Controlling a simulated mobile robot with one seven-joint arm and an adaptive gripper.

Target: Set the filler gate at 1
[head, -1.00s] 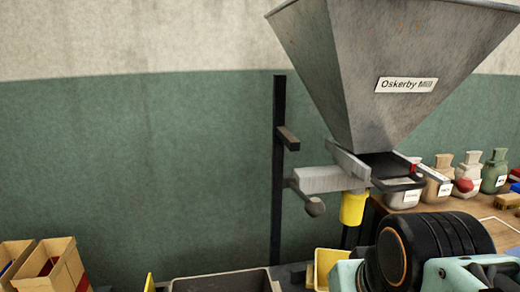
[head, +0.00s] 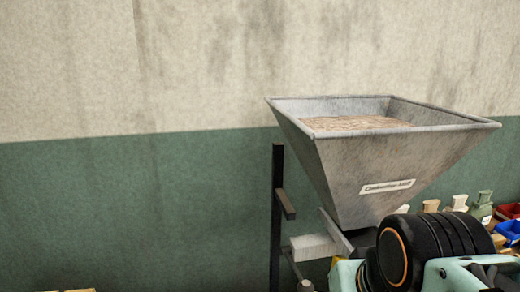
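The grey metal hopper (head: 375,170) of the filler stands right of centre in the head view, with pale brown grain (head: 355,123) inside. A slanted grey plate (head: 336,233) and a pale grey block (head: 313,247) sit at its outlet, low in the view. A rod with a round knob (head: 306,286) hangs below the block at the bottom edge. The gate's setting and any scale marks cannot be read; my arm hides part of the outlet. My arm fills the lower right, but my gripper is out of view.
A dark upright post (head: 276,215) with a small bracket stands left of the hopper. Several small sacks (head: 459,203) and red (head: 508,211) and blue (head: 509,230) bins lie behind at the right. The wall area at left is clear.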

